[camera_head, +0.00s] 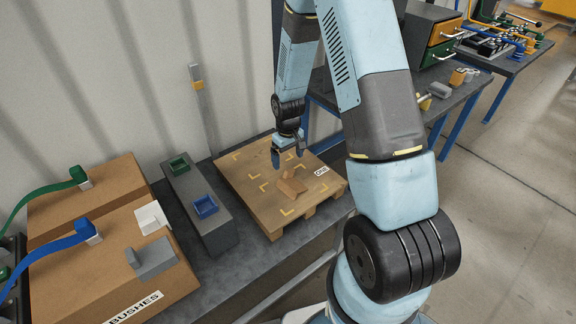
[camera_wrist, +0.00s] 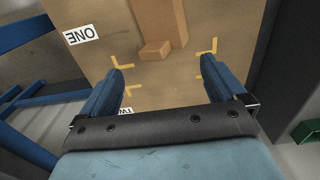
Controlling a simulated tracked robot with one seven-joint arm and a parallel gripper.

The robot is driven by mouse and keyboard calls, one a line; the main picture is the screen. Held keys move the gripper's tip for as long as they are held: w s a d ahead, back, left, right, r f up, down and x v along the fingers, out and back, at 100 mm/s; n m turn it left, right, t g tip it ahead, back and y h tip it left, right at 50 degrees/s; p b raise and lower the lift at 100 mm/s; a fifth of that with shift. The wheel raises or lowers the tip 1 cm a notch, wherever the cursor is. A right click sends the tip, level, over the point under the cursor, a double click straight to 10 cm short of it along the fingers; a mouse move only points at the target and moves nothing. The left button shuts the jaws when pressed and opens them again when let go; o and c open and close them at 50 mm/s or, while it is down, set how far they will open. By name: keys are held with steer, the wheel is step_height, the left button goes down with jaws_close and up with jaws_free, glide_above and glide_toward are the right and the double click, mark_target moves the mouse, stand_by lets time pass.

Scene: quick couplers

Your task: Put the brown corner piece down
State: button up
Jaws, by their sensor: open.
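The brown corner piece (camera_head: 291,187) lies on the wooden pallet board (camera_head: 237,176), among yellow corner marks and near the label ONE. It also shows at the top of the wrist view (camera_wrist: 157,50), a low foot joined to a longer arm that runs out of the picture. My gripper (camera_head: 288,157) is above the board, behind the piece in the head view. In the wrist view my gripper (camera_wrist: 161,70) is open, with nothing between its fingers. The piece is beyond the fingertips, apart from them. A label TWO is partly hidden by the gripper.
Left of the board, a dark grey block (camera_head: 212,230) carries a green piece (camera_head: 179,165) and a blue piece (camera_head: 205,207). White (camera_head: 151,217) and grey (camera_head: 152,260) pieces sit on a cardboard box (camera_head: 90,285) marked BUSHES. An upright metal post (camera_head: 203,110) stands behind.

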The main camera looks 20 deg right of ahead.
steer(key=s+d+r+m+t, duration=0.1)
steer(key=s+r, duration=0.3)
steer(key=r, duration=1.1)
steer(key=s+d+r+m+t, duration=0.15)
steer(key=s+r, duration=0.25)
steer(key=r, duration=1.1)
steer(key=s+d+r+m+t, duration=0.1)
steer(key=s+r, duration=0.5)
steer(key=s, duration=0.3)
steer(key=s+d+r+m+t, duration=0.1)
steer(key=s+r+t, duration=0.1)
steer(key=s+r, duration=0.4)
steer(key=s, duration=0.4)
steer(key=shift+r, duration=0.15)
steer(key=shift+a, duration=0.15)
